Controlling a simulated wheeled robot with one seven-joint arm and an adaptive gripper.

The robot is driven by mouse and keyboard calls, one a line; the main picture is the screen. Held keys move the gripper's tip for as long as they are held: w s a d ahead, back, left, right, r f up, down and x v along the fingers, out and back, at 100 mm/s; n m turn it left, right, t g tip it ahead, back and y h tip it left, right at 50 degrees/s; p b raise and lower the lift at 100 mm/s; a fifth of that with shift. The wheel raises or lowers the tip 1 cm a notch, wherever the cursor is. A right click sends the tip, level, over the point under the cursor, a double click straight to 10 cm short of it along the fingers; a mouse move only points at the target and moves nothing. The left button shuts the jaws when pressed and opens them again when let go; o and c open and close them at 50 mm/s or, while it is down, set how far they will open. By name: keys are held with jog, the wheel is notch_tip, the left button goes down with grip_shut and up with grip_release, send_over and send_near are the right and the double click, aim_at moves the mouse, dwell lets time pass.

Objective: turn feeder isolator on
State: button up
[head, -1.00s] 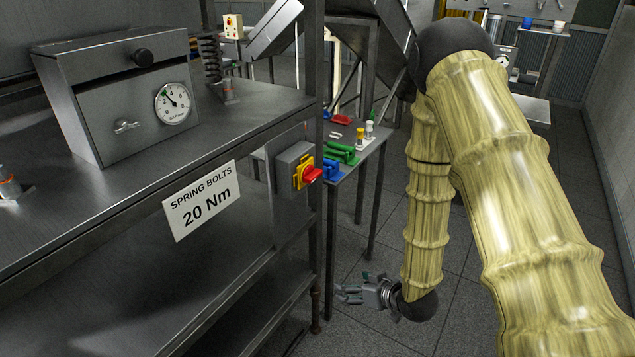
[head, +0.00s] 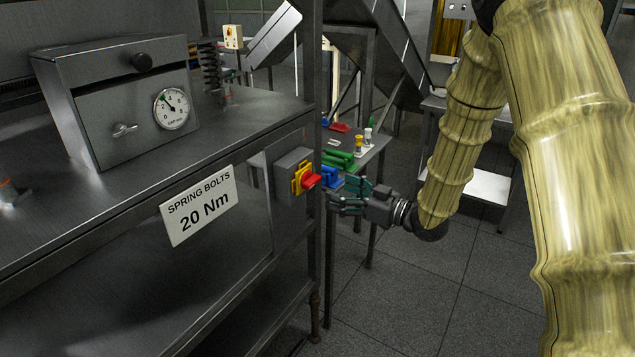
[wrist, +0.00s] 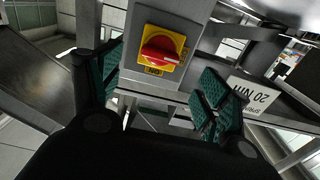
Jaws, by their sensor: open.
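The feeder isolator is a red rotary handle (head: 312,181) on a yellow plate (head: 300,176), fixed to a grey box on the bench's right end. In the wrist view the red handle (wrist: 161,50) lies roughly crosswise on the yellow plate (wrist: 152,68), and the word ON reads upside down at its lower edge. My gripper (head: 345,195) is to the right of the handle, pointing at it and apart from it. In the wrist view its green-padded fingers (wrist: 160,88) are spread wide on both sides of the isolator, with nothing between them.
A steel post (head: 315,250) stands close beside the isolator. Behind my gripper is a small table with a green part (head: 338,159) and a blue part (head: 331,177). The sign reading 20 Nm (head: 200,206) hangs on the bench front.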

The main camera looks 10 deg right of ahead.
aim_at(316, 183)
jog(key=p+x, duration=0.2)
jog(key=x, duration=0.5)
jog(key=shift+w+a, duration=0.2)
jog(key=c, duration=1)
